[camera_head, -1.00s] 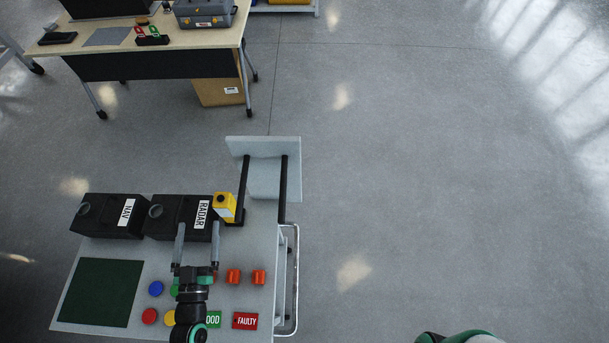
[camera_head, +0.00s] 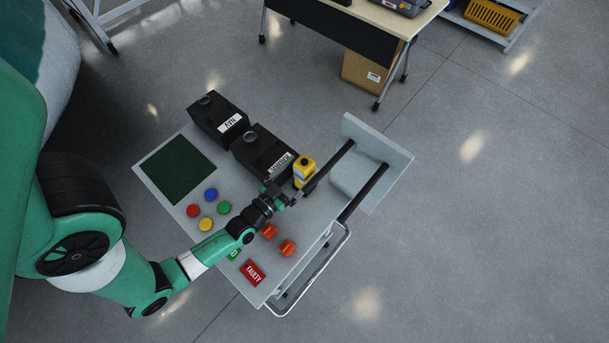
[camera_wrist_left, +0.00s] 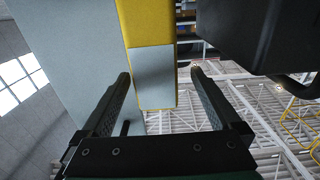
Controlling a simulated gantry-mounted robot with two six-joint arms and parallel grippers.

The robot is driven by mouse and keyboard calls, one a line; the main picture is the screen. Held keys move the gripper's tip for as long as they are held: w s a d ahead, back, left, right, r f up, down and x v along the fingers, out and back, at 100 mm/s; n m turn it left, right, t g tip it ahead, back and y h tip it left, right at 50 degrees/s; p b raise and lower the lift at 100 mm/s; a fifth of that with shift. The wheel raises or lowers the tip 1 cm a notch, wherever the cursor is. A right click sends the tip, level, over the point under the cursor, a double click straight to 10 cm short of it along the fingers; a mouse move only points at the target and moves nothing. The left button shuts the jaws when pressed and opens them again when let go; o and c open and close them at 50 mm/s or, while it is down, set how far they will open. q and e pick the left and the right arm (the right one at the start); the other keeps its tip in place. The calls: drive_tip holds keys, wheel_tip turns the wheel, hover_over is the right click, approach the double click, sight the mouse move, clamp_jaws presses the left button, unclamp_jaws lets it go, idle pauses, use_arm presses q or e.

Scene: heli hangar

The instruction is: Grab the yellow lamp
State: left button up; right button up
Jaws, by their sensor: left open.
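The yellow lamp (camera_head: 304,168) is a yellow box-shaped thing with a dark round spot on top and a grey band. It stands upright on the cart beside the black RADAR box. My left gripper (camera_head: 293,190) is at its near side, with jaws open. In the left wrist view the open fingers (camera_wrist_left: 163,78) point toward the yellow lamp (camera_wrist_left: 147,22), whose yellow side and pale panel show between them. Whether the fingers touch it is not clear. My right gripper is not in view.
The RADAR box (camera_head: 262,150) and NAV box (camera_head: 218,120) stand along the cart's back edge.

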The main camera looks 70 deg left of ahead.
sight(311, 161)
use_arm(q)
drive_tip(key=x, duration=0.5)
drive_tip(key=shift+w+d, duration=0.2)
drive_tip(key=shift+r, duration=0.15)
clamp_jaws()
